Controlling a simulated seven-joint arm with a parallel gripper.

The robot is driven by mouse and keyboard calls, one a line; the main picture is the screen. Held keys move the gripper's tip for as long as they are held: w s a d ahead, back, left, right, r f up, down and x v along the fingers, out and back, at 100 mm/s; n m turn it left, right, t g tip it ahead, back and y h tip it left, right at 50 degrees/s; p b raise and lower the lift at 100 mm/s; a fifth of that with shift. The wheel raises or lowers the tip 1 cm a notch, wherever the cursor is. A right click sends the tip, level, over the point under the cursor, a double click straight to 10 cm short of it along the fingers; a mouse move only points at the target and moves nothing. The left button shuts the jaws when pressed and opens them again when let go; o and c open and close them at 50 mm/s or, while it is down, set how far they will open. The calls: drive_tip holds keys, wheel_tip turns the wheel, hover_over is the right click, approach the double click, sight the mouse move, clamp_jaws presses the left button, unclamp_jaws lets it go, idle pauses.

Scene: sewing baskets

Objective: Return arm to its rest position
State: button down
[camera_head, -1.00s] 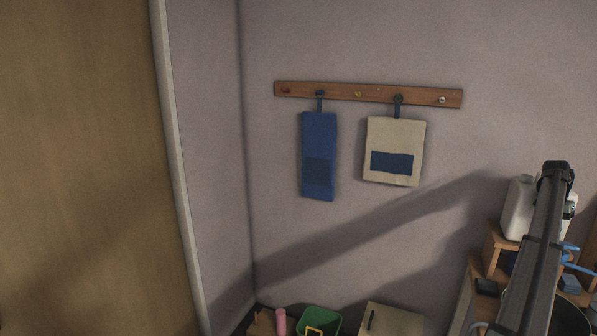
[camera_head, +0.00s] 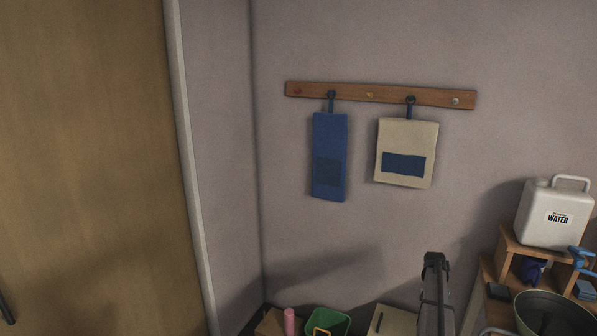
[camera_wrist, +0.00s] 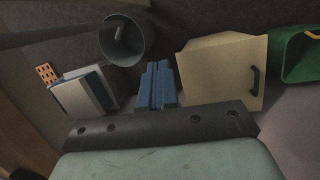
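In the wrist view, my gripper (camera_wrist: 157,68) shows as two blue fingers standing side by side in front of a dark bolted bar and a pale green, scuffed body. The fingers look closed together, and I see nothing held between them. They point over the floor-level things, between a grey bucket (camera_wrist: 128,42) and a beige box (camera_wrist: 222,70) with a dark handle. In the head view, a dark link of my arm (camera_head: 435,290) rises from the bottom edge, right of centre. The gripper itself does not show there.
A wooden peg rail (camera_head: 385,95) holds a blue cloth (camera_head: 330,155) and a beige bag (camera_head: 406,150). At right, a white water can (camera_head: 550,228) stands on a wooden shelf (camera_head: 500,262), with a dark basin (camera_head: 553,315) below. A green bin (camera_head: 330,318) stands low by the wall.

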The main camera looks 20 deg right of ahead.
drive_tip(key=s+a+f+n, duration=0.25)
drive_tip(key=a+f, duration=0.45)
drive_tip(key=a, duration=0.4)
drive_tip(key=s+a+f+n+g, duration=0.1)
drive_tip(key=s+a+f, duration=0.35)
drive_tip(key=a, duration=0.75)
drive_tip(key=s+a+f+n, duration=0.1)
drive_tip(key=a+f+n, duration=0.1)
drive_tip(key=a+f, duration=0.75)
drive_tip(key=s+a+f+n+g, duration=0.1)
drive_tip(key=s+a+f+n, duration=0.1)
drive_tip(key=s+a, duration=1)
drive_tip(key=s+a+f+n+g, duration=0.1)
drive_tip(key=s+a+f+n, duration=0.1)
drive_tip(key=s+a, duration=1)
drive_tip(key=s+n, duration=0.1)
drive_tip(key=s, duration=0.2)
drive_tip(key=shift+a+f, duration=0.15)
